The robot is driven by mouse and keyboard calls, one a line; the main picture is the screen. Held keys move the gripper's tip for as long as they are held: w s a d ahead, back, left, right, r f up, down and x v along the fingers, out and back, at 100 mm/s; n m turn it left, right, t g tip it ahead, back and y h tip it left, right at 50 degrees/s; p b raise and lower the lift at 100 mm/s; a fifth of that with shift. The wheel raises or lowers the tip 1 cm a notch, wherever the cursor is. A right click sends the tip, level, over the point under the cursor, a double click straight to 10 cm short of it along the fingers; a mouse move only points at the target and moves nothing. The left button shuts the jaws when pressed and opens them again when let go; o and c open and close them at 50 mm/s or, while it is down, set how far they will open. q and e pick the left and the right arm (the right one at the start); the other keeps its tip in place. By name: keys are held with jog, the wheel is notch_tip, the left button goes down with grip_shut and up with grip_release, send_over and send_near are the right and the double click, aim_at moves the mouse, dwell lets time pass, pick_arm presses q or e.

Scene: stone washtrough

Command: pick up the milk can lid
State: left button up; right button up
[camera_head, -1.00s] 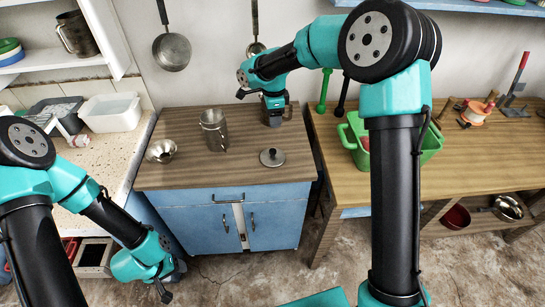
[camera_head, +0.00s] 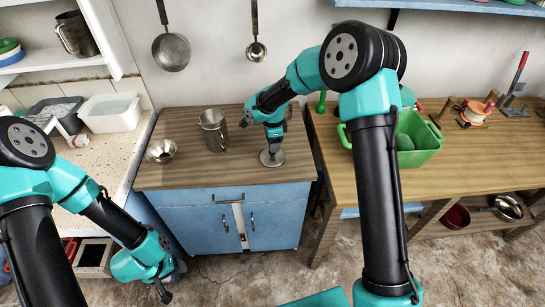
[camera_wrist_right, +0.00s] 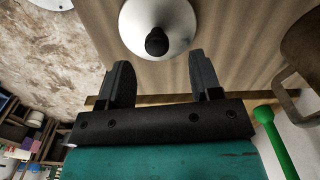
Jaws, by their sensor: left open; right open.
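The milk can lid (camera_head: 272,159) is a round metal disc with a dark knob, lying on the wooden top of the blue cabinet. In the right wrist view the lid (camera_wrist_right: 175,22) is ahead of the fingertips, its dark knob roughly in line with the gap between them. My right gripper (camera_head: 272,148) is just above the lid in the head view and partly hides it; in the right wrist view its jaws (camera_wrist_right: 158,72) are apart with nothing between them. My left gripper (camera_head: 168,285) is low at the left, in front of the counter, away from the lid.
A metal can (camera_head: 213,130) stands left of the lid, with a small metal bowl (camera_head: 161,151) further left. A green crate (camera_head: 420,150) sits on the right-hand table. Ladles (camera_head: 256,50) hang on the wall behind. The cabinet top's front is clear.

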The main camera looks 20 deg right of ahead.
aim_at(272, 154)
jog(key=shift+f, duration=0.1)
notch_tip(272, 154, down, 5)
jog(key=shift+s+r, duration=0.1)
jog(key=shift+s, duration=0.05)
jog(key=shift+c, duration=0.4)
jog(key=c, duration=0.9)
